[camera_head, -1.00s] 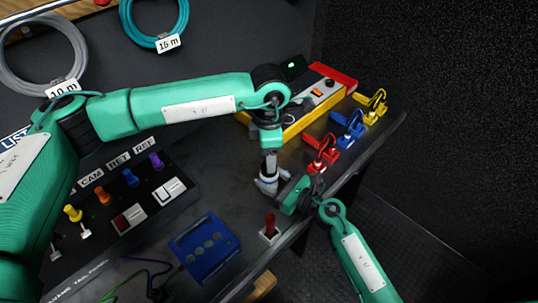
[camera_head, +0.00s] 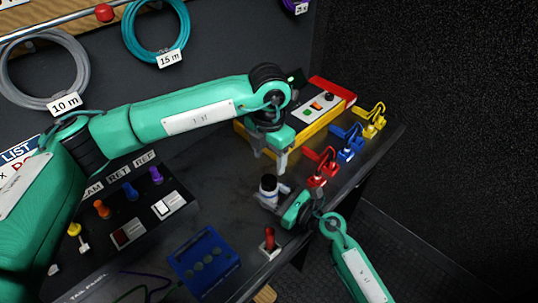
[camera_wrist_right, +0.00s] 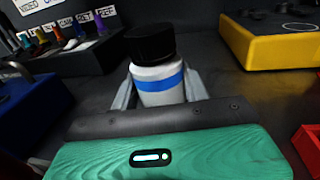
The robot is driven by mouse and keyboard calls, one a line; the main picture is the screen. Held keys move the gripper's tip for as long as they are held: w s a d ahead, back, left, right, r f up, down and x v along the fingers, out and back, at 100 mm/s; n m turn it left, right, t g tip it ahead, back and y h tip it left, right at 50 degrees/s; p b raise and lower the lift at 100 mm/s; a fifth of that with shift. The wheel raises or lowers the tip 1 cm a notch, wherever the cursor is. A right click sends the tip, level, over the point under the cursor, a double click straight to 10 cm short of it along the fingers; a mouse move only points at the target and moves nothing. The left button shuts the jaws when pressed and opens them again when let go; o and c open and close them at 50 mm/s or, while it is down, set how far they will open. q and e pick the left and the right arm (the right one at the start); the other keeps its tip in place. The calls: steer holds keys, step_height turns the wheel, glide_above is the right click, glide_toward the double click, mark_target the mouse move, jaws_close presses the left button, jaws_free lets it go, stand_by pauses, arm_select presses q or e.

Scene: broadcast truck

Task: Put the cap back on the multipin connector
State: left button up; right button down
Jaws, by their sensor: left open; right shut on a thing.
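The multipin connector (camera_head: 268,193) is a white cylinder with a blue band, standing upright low over the dark desk. Its body (camera_wrist_right: 160,84) is clear in the right wrist view. A black ribbed cap (camera_wrist_right: 153,43) sits on its top and looks about level; it also shows in the head view (camera_head: 268,181). I cannot tell whether it is fully seated. My right gripper (camera_head: 272,199) is shut around the white body, one finger on each side. My left gripper (camera_head: 270,160) is open and empty, just above the cap and apart from it.
Red (camera_head: 321,167), blue (camera_head: 348,137) and yellow (camera_head: 372,121) cabled pieces line the desk's right edge. A yellow-sided box (camera_head: 300,128) stands behind. A blue box (camera_head: 205,260), a red-handled switch (camera_head: 269,240) and a panel with coloured knobs (camera_head: 125,215) lie in front and left.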

mark_target(269, 180)
arm_select(q)
steer(key=shift+f, duration=4)
steer(key=c, duration=1.1)
steer(key=shift+o, duration=0.2)
steer(key=o, duration=1.1)
steer(key=shift+o, duration=0.2)
step_height(269, 180, up, 12)
